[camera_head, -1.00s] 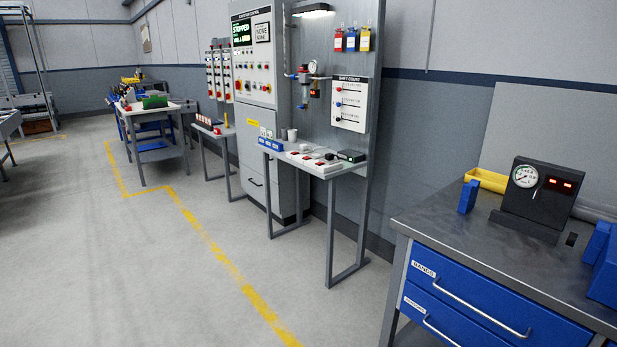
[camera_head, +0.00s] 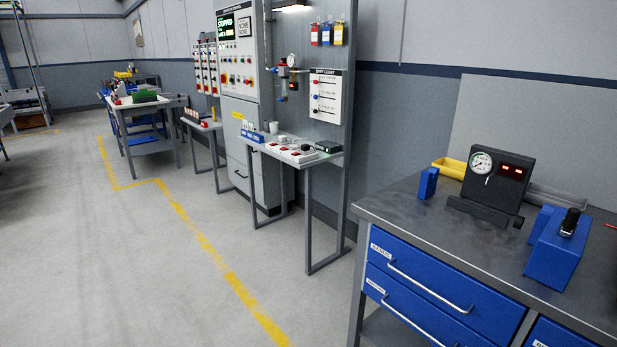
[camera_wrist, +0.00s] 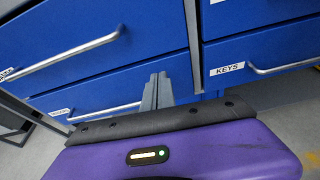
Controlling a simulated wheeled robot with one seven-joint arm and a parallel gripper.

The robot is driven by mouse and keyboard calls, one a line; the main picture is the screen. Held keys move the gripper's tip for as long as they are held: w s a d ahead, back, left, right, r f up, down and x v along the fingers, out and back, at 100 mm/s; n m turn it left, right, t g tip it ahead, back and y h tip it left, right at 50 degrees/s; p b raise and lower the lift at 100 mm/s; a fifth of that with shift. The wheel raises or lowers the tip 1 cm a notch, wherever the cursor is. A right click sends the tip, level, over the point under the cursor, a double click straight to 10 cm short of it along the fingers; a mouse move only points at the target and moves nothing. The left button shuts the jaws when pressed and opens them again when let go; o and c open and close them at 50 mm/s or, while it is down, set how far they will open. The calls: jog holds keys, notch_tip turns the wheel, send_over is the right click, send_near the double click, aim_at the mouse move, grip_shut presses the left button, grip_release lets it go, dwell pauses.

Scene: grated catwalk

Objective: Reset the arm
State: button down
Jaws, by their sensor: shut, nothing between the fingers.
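My gripper (camera_wrist: 157,90) shows in the wrist view, its two grey fingers pressed together with nothing between them. It points toward the blue drawers of the workbench, in front of a lower drawer (camera_wrist: 100,92); I cannot tell how far from it. A drawer labelled KEYS (camera_wrist: 270,50) is to its right. The purple wrist body (camera_wrist: 190,150) below is mine. My arm and gripper do not show in the head view.
The workbench (camera_head: 400,200) stands at right, carrying a dark gauge box (camera_head: 497,180) and a blue box (camera_head: 552,255). A side table (camera_head: 335,158) stands by the control panel (camera_head: 237,60). The floor (camera_head: 110,270) at left is clear.

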jog(key=w+a+r+m+t+y, duration=0.2)
jog(key=w+a+m+t+y, duration=0.15)
jog(key=a+m, duration=0.25)
jog(key=s+a+r+m+t+y+p, duration=0.1)
jog(key=s+a+r+m+t+y, duration=0.15)
jog(key=s+a+m+y, duration=0.6)
jog(key=s+a+r+m+p, duration=0.1)
jog(key=s+r, duration=0.4)
jog(key=s, duration=0.7)
jog(key=s+a+r+m+p, duration=0.1)
jog(key=s+a+r+m, duration=0.2)
jog(key=s, duration=1)
jog(key=s+a+r+m+p, duration=0.1)
jog(key=s+a+r+m, duration=0.2)
jog(key=s+r+m, duration=0.3)
jog(key=v, duration=0.8)
jog(key=shift+r, duration=0.4)
jog(key=shift+w+a, duration=0.1)
